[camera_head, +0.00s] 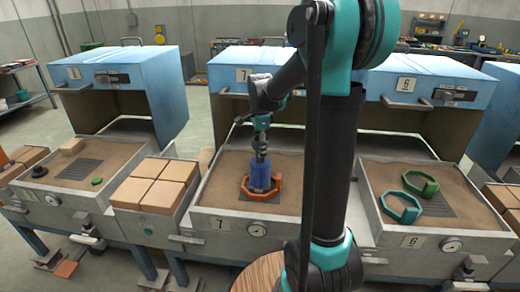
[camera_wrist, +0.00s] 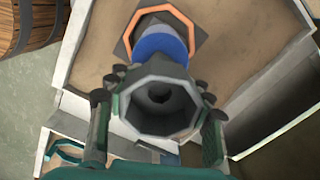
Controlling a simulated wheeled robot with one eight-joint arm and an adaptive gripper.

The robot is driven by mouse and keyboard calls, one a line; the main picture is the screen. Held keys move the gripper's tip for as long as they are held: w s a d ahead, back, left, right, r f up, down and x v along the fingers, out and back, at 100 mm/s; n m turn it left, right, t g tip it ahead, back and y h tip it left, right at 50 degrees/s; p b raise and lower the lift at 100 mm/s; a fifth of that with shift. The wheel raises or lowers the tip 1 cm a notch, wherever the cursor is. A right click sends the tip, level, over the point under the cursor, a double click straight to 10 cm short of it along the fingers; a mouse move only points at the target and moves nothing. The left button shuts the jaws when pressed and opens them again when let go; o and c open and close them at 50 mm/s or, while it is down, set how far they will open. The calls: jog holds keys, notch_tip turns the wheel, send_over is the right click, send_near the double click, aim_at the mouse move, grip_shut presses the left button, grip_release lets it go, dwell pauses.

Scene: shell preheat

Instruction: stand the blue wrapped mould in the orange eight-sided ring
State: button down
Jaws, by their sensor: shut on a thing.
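The blue wrapped mould (camera_head: 260,174) hangs roughly upright below my gripper (camera_head: 260,153) in the middle bay, marked 7. In the wrist view my gripper (camera_wrist: 158,98) is shut on the mould, one finger on each side of its grey eight-sided top, which has a dark central hole. The mould's blue wrap (camera_wrist: 160,46) shows beyond the top. The orange eight-sided ring (camera_head: 262,198) lies around or just under the mould's lower end. In the wrist view the ring (camera_wrist: 190,28) is partly hidden behind the mould. I cannot tell whether the mould's foot is inside the ring or above it.
The ring lies over a dark plate (camera_wrist: 125,47) in the sand tray (camera_head: 221,180). Tan blocks (camera_head: 156,183) stand between the left and middle bays. A blue hood (camera_head: 247,66) rises behind the tray.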

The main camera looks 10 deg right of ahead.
jog(key=shift+f, duration=0.25)
jog(key=c, duration=0.6)
grip_release()
notch_tip(320, 180, up, 13)
jog(key=shift+f, duration=0.2)
jog(key=shift+s, duration=0.1)
